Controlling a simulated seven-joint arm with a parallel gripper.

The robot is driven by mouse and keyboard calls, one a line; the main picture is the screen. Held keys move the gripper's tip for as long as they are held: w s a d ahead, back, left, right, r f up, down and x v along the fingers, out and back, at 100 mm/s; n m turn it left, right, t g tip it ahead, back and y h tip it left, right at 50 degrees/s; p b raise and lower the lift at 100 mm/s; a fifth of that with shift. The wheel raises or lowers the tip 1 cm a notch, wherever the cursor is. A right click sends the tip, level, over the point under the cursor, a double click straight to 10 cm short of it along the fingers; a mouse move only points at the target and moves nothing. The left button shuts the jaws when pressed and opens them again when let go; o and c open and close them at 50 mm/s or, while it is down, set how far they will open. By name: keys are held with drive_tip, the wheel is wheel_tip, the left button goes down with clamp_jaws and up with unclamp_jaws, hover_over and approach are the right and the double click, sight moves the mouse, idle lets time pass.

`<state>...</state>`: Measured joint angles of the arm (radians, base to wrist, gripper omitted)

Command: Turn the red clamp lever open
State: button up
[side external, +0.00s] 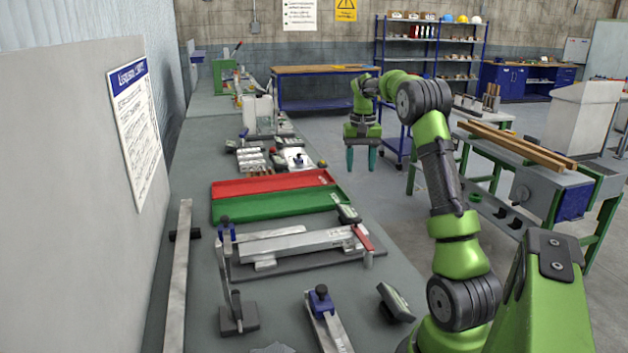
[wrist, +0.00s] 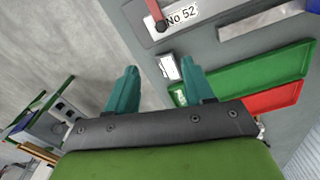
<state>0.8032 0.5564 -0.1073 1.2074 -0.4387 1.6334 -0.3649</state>
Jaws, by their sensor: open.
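The red clamp lever (side external: 363,238) is at the right end of a grey clamp fixture (side external: 290,245) on the long bench. It slants across the fixture's end. In the wrist view the red lever (wrist: 154,10) is at the top edge, partly cut off, beside a plate marked "No 52" (wrist: 182,15). My gripper (side external: 361,160) hangs pointing down, beyond the lever in the side view and well apart from it. Its two teal fingers are spread with nothing between them, and they also show in the wrist view (wrist: 161,88).
A green tray (side external: 275,205) and a red tray (side external: 270,184) lie beyond the fixture. A small meter-like device (side external: 346,213) stands near the lever, and another (side external: 395,302) is nearer the camera. Open floor lies right of the bench.

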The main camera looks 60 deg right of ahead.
approach(356, 219)
wheel_tip(356, 219, down, 8)
drive_tip(key=shift+d+f, duration=0.1)
drive_tip(key=shift+d, duration=0.1)
idle(0.4)
clamp_jaws()
